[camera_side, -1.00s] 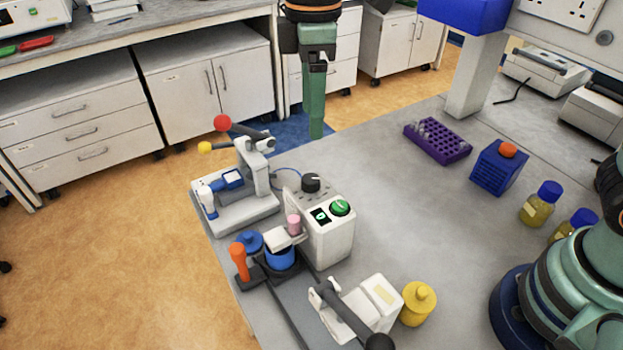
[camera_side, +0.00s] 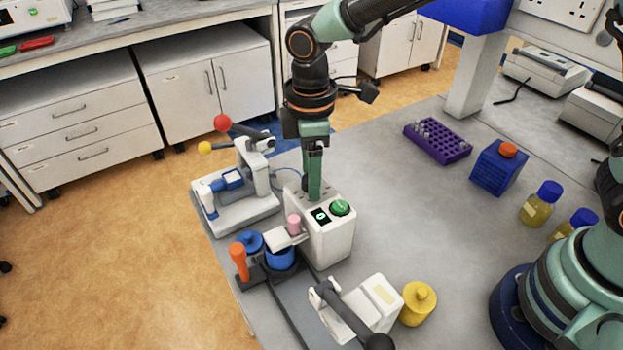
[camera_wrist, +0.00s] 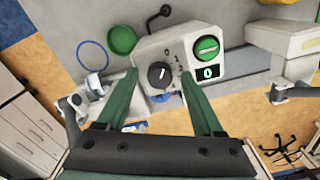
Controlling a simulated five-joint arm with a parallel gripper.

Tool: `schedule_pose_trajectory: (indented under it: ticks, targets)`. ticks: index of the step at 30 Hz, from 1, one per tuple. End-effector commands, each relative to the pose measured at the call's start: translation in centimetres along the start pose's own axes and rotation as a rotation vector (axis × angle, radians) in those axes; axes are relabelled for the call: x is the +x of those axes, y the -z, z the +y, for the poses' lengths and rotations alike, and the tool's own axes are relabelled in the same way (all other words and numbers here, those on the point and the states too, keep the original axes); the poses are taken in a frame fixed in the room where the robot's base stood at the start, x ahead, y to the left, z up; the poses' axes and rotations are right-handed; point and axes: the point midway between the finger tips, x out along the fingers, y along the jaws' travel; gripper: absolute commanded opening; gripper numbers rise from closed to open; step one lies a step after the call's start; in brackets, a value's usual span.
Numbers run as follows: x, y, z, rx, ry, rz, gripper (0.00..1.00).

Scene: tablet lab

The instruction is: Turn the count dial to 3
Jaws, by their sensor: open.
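The count dial is a black knob (camera_wrist: 160,75) with a white pointer line, on top of a white control box (camera_side: 333,236). My gripper (camera_wrist: 160,78) is open, with one green finger on each side of the dial in that view. In the side view my gripper (camera_side: 314,192) points straight down over the dial and hides most of it. I cannot tell whether the fingers touch it. The box's small display (camera_wrist: 208,72) reads 0, and a green button (camera_wrist: 206,46) sits beside it.
A white device with red and yellow knobs (camera_side: 237,190) stands left of the box. A blue pot (camera_side: 281,258) and an orange handle (camera_side: 239,262) are in front. A lever unit (camera_side: 365,305) and yellow jar (camera_side: 418,303) stand nearer.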

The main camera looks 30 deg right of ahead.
Motion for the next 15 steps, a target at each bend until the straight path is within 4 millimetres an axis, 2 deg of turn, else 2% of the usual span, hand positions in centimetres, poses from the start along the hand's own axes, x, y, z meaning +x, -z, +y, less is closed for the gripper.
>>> schedule_pose_trajectory:
  ticks: [7, 11, 12, 13, 15]
  targets:
    - [0.06, 0.01, 0.01, 0.0, 0.0, 0.0, 0.69]
    - [0.05, 0.01, 0.0, 0.0, 0.0, 0.0, 0.19]
    - [0.04, 0.01, 0.01, 0.0, 0.0, 0.001, 0.04]
    - [0.04, 0.01, 0.01, 0.0, 0.0, 0.001, 0.0]
    - [0.03, 0.01, 0.01, 0.0, 0.0, 0.001, 0.0]
